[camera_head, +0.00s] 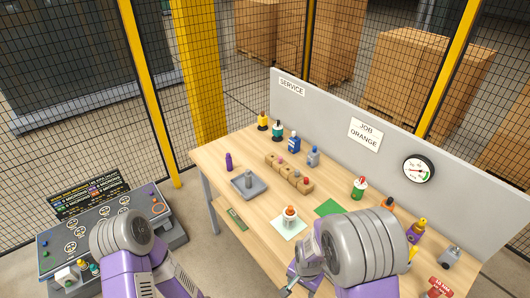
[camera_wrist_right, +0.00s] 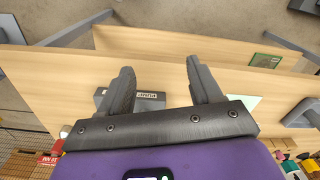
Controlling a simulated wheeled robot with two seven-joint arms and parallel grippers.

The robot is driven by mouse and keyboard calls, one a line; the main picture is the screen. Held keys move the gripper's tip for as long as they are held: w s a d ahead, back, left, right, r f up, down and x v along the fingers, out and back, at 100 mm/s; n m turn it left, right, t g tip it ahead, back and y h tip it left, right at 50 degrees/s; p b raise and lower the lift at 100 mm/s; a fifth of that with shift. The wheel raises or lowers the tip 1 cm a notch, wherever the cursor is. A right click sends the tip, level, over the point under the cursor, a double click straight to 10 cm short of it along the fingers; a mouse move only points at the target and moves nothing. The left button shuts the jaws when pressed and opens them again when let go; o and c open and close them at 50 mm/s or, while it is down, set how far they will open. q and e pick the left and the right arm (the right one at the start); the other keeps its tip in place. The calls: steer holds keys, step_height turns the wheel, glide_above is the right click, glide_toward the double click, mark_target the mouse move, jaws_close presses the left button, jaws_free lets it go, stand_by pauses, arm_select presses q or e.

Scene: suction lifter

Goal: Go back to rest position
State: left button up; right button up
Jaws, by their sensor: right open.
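My right gripper (camera_head: 291,283) shows at the front edge of the wooden workbench (camera_head: 215,160), partly hidden by my own thick grey wrist. In the right wrist view its two dark fingers (camera_wrist_right: 158,70) stand wide apart with nothing held between them. Behind the fingers in that view is a grey block labelled PUMP (camera_wrist_right: 150,98), partly covered by the left finger; I cannot tell whether they touch. My left arm comes in at the lower left, in front of a dark side table (camera_head: 165,222); its gripper is not visible.
On the bench are a grey tray (camera_head: 262,190), a wooden block rack (camera_head: 290,174), an orange-capped white bottle (camera_head: 290,214) on a pale mat, a green mat (camera_head: 328,207) and several small bottles. A grey panel (camera_head: 325,110) with a gauge (camera_head: 418,169) closes the back.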

arm_select(q)
step_height(320, 180, down, 14)
steer(key=w+b, duration=0.2)
steer(key=b, duration=1.1)
arm_select(e)
steer(key=s+f+n+y, duration=0.2)
steer(key=s+f, duration=0.1)
steer(key=f, duration=1)
steer(key=s+a+f+n+y, duration=0.1)
steer(key=s+f, duration=0.3)
steer(key=f, duration=0.9)
steer(key=shift+a+n+y, duration=0.3)
steer(key=shift+n+y, duration=0.2)
steer(key=shift+n, duration=0.2)
arm_select(q)
steer(key=shift+f, duration=0.1)
arm_select(e)
steer(key=shift+f, duration=0.1)
